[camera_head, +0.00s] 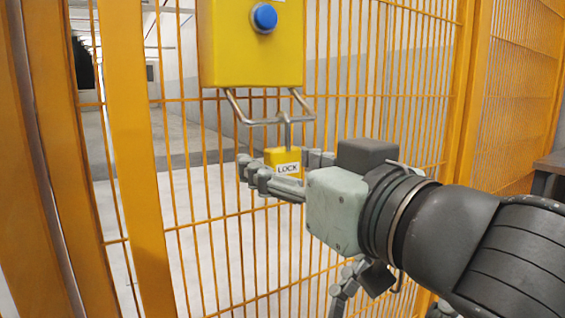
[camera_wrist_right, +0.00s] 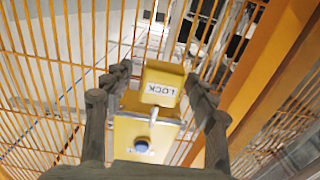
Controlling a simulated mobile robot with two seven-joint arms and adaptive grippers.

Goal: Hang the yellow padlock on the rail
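The yellow padlock (camera_head: 285,157), labelled LOCK, is upright just under the grey bent rail (camera_head: 268,122) below the yellow box. Its shackle overlaps the middle of the rail; I cannot tell for sure if it loops around it. My right gripper (camera_head: 277,168) has its fingers on both sides of the padlock. In the right wrist view the padlock (camera_wrist_right: 163,83) is between the spread fingers (camera_wrist_right: 158,80), with gaps visible on both sides. Part of what seems to be my left gripper (camera_head: 362,281) shows low, behind the right arm; its fingers are partly hidden.
The yellow box (camera_head: 250,55) with a blue button (camera_head: 264,18) is mounted on the orange mesh fence (camera_head: 210,200). Thick orange posts (camera_head: 132,130) stand at left and right. A dark surface (camera_head: 551,163) is at the right edge. Room in front of the lower left mesh is clear.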

